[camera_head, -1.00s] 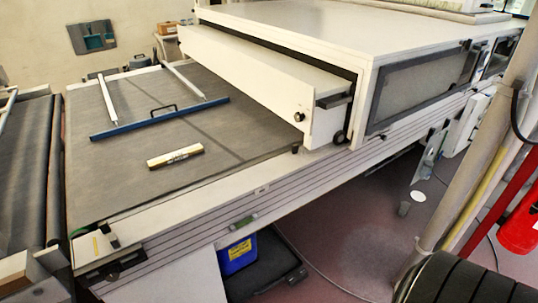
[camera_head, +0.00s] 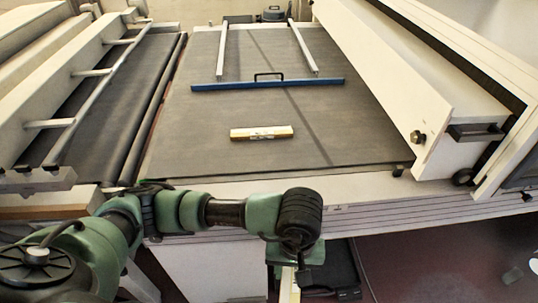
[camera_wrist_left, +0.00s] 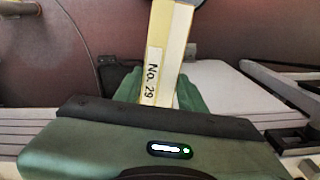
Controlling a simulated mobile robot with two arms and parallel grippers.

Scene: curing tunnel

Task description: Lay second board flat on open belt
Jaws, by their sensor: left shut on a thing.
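One pale board (camera_head: 262,133) lies flat on the dark open belt (camera_head: 215,108), near the belt's front. My left gripper (camera_head: 290,262) is in front of the machine's near rail, apart from the belt. It is shut on a second pale board (camera_head: 289,287), which hangs down past the lower picture edge. In the left wrist view, the green fingers (camera_wrist_left: 156,92) close around this yellowish board (camera_wrist_left: 170,35), with a "No. 29" label facing the camera. Its far end is cut off there. My right gripper is not in view.
A blue bar (camera_head: 268,86) with a black handle crosses the belt behind the lying board, and two pale rails run back from it. The white tunnel front (camera_head: 400,90) bounds the right side. A dark roller conveyor (camera_head: 100,110) lies left. Bare belt surrounds the lying board.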

